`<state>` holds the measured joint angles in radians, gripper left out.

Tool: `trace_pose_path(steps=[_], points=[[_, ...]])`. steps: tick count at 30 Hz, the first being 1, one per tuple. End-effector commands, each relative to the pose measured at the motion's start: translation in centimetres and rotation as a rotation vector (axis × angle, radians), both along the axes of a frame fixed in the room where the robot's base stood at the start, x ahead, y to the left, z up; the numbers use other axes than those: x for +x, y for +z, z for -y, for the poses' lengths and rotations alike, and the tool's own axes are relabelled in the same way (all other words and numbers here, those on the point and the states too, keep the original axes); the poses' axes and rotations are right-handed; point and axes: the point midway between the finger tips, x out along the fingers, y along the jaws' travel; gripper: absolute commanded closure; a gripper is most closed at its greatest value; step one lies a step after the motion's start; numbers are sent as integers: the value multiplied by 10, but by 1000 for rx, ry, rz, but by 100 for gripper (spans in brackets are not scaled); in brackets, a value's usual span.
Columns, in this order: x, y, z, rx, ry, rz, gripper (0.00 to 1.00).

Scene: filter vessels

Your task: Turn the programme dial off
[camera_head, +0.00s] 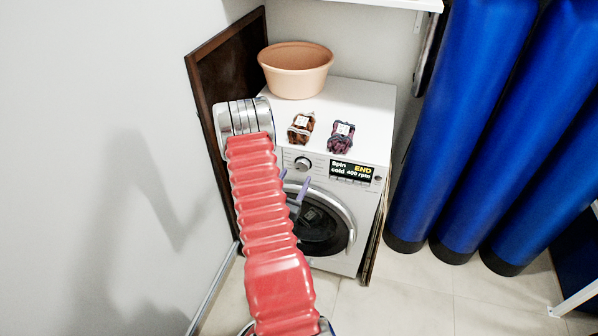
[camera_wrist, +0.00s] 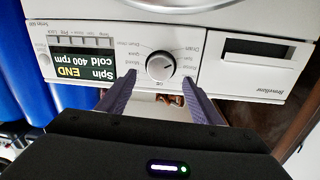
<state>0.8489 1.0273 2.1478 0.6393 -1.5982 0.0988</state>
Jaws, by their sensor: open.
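The programme dial (camera_head: 302,163) is a round silver knob on the front panel of the white washing machine (camera_head: 365,105). In the wrist view, which is upside down, the dial (camera_wrist: 160,66) sits near the middle, ringed by small printed labels. I cannot tell for certain which label its mark points to. My gripper (camera_head: 295,178) has purple fingers and is in front of the panel, just below the dial in the head view. In the wrist view my gripper (camera_wrist: 158,79) is open and empty, its fingertips apart on either side of the dial, not visibly touching it.
The display (camera_wrist: 85,65) reads "Spin END cold 400 rpm". A detergent drawer (camera_wrist: 258,68) is beside the dial. A tan basin (camera_head: 296,72) and two small packs (camera_head: 301,128) (camera_head: 341,137) stand on top. Blue cylinders (camera_head: 460,110) stand right, a wall left.

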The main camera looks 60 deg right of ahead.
Motion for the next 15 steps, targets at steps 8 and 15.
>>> trace_pose_path(steps=[8,15], points=[[3,0,39,0,-1,0,40],[5,0,51,0,1,0,40]])
